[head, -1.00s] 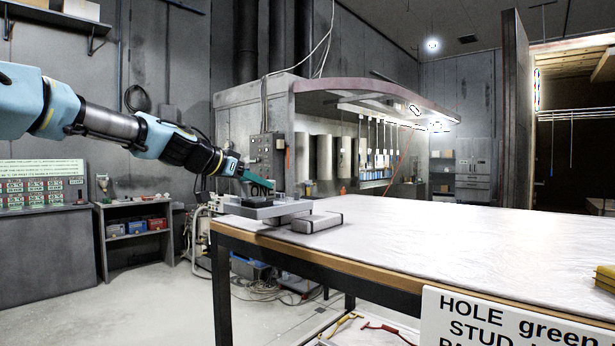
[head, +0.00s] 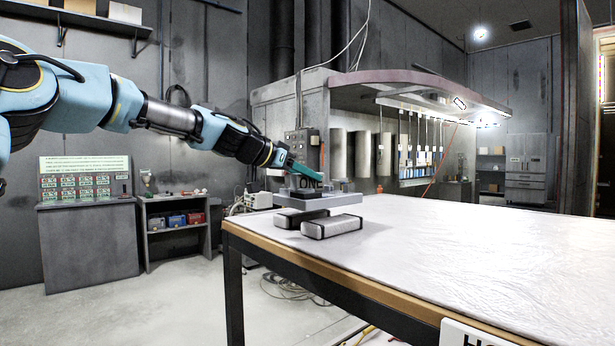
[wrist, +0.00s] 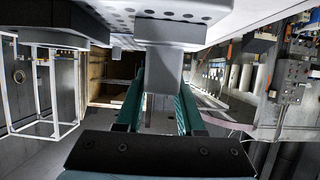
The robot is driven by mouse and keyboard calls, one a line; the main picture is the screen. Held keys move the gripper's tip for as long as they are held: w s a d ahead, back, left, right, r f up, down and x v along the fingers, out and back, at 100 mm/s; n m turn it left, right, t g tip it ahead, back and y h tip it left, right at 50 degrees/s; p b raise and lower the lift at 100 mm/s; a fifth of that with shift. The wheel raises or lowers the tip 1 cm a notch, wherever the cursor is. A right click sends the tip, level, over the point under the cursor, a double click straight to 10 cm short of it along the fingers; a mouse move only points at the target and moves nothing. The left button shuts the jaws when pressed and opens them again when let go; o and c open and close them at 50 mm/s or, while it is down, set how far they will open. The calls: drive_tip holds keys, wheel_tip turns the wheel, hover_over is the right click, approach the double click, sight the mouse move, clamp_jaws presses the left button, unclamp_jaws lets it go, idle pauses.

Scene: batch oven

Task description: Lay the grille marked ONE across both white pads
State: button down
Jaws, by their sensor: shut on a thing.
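My gripper (head: 297,172) has teal fingers shut on the upright tab marked ONE of a grey grille (head: 345,200). The grille is a flat plate, held roughly level at the table's far left end. The wrist view shows the tab between the fingers (wrist: 163,110) and the grille's perforated plate (wrist: 178,10).
The table (head: 450,240) is clear to the right of the pads. A large grey oven hood (head: 400,90) stands behind it. A cabinet (head: 90,245) and a shelf with coloured boxes (head: 178,225) stand at the left. A sign hangs on the table's front edge.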

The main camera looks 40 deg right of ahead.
drive_tip(key=shift+a+f+b, duration=0.1)
drive_tip(key=shift+a+b, duration=0.05)
drive_tip(key=shift+b, duration=0.35)
wheel_tip(320, 180, down, 2)
drive_tip(key=b, duration=0.3)
drive_tip(key=shift+f+b, duration=0.3)
idle(0.4)
drive_tip(key=shift+c, duration=2.2)
unclamp_jaws()
drive_tip(key=b+v, duration=0.4)
drive_tip(key=v, duration=0.5)
drive_tip(key=shift+a, duration=0.4)
drive_tip(key=shift+a+r, duration=0.3)
drive_tip(key=shift+a, duration=0.15)
